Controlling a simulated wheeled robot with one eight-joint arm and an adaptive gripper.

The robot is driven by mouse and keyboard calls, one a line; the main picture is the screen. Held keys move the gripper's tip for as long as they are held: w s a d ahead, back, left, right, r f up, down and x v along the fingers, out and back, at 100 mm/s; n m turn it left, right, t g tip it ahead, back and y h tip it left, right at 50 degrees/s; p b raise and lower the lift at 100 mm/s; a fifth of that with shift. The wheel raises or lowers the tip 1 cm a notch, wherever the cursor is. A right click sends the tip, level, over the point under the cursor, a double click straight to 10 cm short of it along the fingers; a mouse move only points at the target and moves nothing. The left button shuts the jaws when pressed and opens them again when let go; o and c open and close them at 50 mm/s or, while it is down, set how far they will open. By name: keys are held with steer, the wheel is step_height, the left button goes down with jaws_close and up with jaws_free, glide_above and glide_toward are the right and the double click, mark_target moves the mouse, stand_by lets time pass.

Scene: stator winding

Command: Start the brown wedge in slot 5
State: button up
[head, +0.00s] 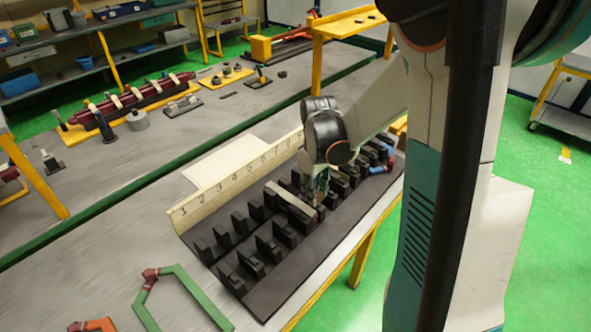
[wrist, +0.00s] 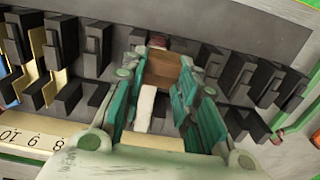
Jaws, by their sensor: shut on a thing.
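The brown wedge (wrist: 161,68) is between the two teal fingers of my gripper (wrist: 163,56) in the wrist view, and the gripper is shut on it. A pale strip (wrist: 147,106) lies in line with it, towards the number strip. In the head view my gripper (head: 321,187) is low over the middle of the black slotted block (head: 262,294), beside a pale bar (head: 288,199) with a dark reddish end. The number strip (head: 236,178) runs along the block's far side. The fingers hide the wedge's contact with the slot, so I cannot tell how far it is in.
Rows of upright black teeth (head: 268,248) stand close around my gripper. A blue-and-red piece (head: 377,168) lies at the block's right end. A green frame (head: 181,297) and an orange piece (head: 92,325) lie on the near table. A white sheet (head: 222,162) lies behind the strip.

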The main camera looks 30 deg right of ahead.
steer(key=shift+d+r, duration=0.15)
steer(key=shift+d, duration=0.1)
steer(key=shift+f+b, duration=2.5)
steer(key=shift+f, duration=0.85)
steer(key=shift+f, duration=0.15)
steer(key=shift+w, duration=0.1)
steer(key=o, duration=1.1)
step_height(320, 180, up, 12)
steer(key=shift+r, duration=0.1)
